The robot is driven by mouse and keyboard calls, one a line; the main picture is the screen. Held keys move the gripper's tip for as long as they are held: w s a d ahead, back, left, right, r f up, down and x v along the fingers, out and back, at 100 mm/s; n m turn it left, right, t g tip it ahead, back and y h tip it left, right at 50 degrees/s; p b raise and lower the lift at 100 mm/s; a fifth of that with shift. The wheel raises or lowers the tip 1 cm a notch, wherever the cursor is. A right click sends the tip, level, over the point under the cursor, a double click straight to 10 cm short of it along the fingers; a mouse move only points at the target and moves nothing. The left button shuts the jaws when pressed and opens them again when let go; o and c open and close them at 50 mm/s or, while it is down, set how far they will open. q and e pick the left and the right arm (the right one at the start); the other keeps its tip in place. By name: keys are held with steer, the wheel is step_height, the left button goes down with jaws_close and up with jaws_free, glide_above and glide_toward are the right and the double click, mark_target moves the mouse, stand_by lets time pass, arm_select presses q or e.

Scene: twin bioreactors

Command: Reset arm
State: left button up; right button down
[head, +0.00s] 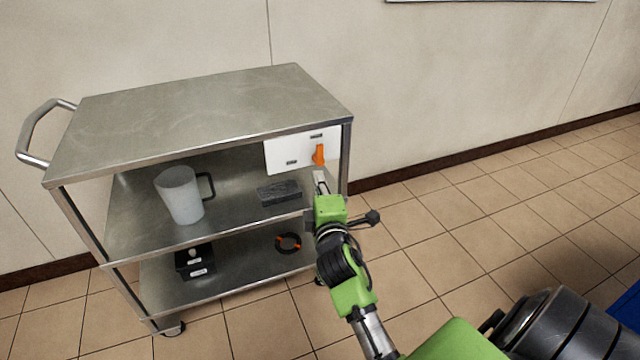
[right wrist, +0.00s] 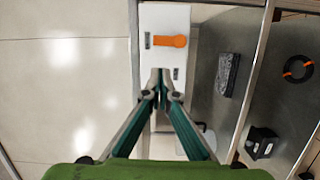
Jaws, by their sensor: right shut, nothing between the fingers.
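My right gripper (head: 320,180) reaches toward the cart's right end, with its fingers just below an orange knob (head: 319,153) on a white panel (head: 285,156). In the right wrist view, its fingers (right wrist: 162,80) meet at their tips with nothing between them. The orange knob (right wrist: 171,41) and white panel (right wrist: 165,20) show ahead of the fingertips, with a visible gap between the tips and the knob. My left gripper is not in view.
A metal cart (head: 200,105) holds a white jug (head: 180,195) and dark block (head: 279,192) on its middle shelf. A black box (head: 195,261) and dark ring with orange marks (head: 288,243) are on the lower shelf.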

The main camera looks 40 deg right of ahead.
steer(key=shift+v, duration=0.85)
